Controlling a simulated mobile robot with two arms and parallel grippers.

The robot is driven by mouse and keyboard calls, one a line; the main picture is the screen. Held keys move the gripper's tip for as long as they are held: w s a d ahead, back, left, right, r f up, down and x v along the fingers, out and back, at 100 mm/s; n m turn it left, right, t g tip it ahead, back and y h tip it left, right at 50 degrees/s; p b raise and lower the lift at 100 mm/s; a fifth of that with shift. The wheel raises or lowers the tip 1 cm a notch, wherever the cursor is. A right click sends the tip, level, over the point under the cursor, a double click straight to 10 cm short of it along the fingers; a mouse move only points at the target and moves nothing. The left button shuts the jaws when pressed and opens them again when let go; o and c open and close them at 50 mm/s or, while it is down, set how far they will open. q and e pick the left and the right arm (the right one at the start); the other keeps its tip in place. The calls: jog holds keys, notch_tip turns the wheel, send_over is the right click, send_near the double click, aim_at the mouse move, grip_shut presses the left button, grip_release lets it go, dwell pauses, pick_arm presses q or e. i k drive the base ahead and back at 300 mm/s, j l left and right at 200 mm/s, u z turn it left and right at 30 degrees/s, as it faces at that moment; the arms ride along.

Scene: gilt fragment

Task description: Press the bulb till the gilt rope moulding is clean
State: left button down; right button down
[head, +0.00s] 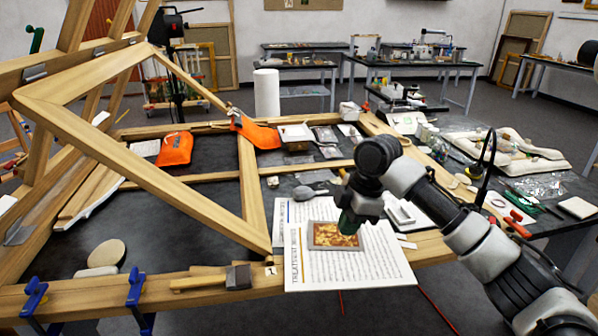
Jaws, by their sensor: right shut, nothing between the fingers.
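The gilt fragment (326,236), a brown-gold piece with a grey border, lies flat on a printed treatment notes sheet (292,262). Its surface looks mottled; I cannot make out the rope pattern or how clean it is. A grey rounded object that looks like the bulb (303,193) lies on the dark table just behind the sheet. My left gripper is out of view.
A large wooden frame (150,170) stands across the left side. A mallet-like tool (237,277) and blue clamps (135,286) are at the front edge. A white tray (402,212) sits right of my gripper.

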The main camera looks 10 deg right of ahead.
aim_at(301, 191)
jog(key=i, duration=1.3)
